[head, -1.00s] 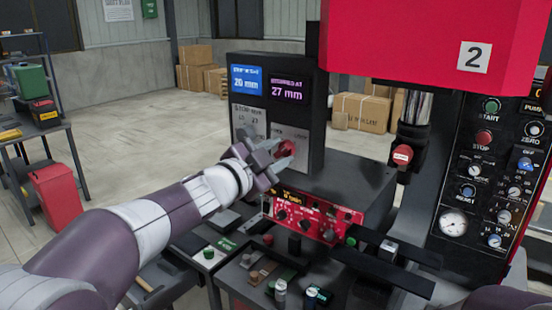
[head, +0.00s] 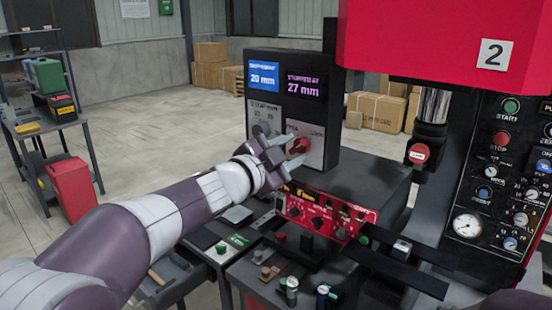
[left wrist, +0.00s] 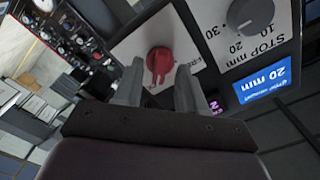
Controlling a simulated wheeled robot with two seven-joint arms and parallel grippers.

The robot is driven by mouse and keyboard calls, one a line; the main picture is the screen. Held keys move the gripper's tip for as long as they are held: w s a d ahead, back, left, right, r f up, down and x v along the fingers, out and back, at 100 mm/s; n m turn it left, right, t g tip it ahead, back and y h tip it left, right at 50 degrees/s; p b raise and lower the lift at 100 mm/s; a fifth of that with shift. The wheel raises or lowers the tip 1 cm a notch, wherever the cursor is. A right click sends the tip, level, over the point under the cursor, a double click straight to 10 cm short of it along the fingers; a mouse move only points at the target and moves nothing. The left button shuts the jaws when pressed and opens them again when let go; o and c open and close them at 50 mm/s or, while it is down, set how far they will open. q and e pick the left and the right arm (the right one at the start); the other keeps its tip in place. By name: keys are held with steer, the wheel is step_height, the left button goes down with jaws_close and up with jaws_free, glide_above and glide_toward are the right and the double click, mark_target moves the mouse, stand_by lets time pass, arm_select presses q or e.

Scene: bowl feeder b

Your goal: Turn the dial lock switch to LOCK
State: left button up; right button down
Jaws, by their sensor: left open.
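The red dial lock switch (head: 299,146) sits on a pale plate on the front of the dark display box. In the left wrist view the red knob (left wrist: 160,60) has a ridge pointing towards the bottom of the picture. Part of a printed word shows beside it, too cut off to read surely. My left gripper (head: 283,151) is open in front of the knob. In the left wrist view its fingers (left wrist: 158,80) stand one on each side of the knob's lower part, with gaps visible. I cannot tell whether they touch it. My right gripper is not in view.
A grey STOP mm dial (left wrist: 250,14) is beside the red knob on the same box. Two screens read 20 mm (head: 262,76) and 27 mm (head: 303,87). A red control panel (head: 325,212) lies below. A red press head (head: 430,40) stands to the right.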

arm_select(q)
steer(key=b+v, duration=0.1)
steer(key=v, duration=1.1)
steer(key=shift+s, duration=0.15)
steer(key=shift+a, duration=0.1)
steer(key=a+f+n+g+y, duration=0.2)
steer(key=a+f+n+y, duration=0.4)
steer(key=f, duration=0.4)
steer(key=a+f+n+g+y, duration=0.2)
steer(key=a+f+n+y, duration=0.35)
steer(key=f, duration=0.45)
steer(key=s+d+f+n+g, duration=0.1)
steer(key=s+f+n+g, duration=0.3)
steer(key=s+f+g, duration=0.5)
steer(key=s+f+h, duration=0.1)
steer(key=s+f, duration=0.6)
steer(key=s, duration=0.1)
steer(key=shift+s+f+n, duration=0.2)
steer(key=shift+f+n, duration=0.05)
steer(key=shift+n, duration=0.1)
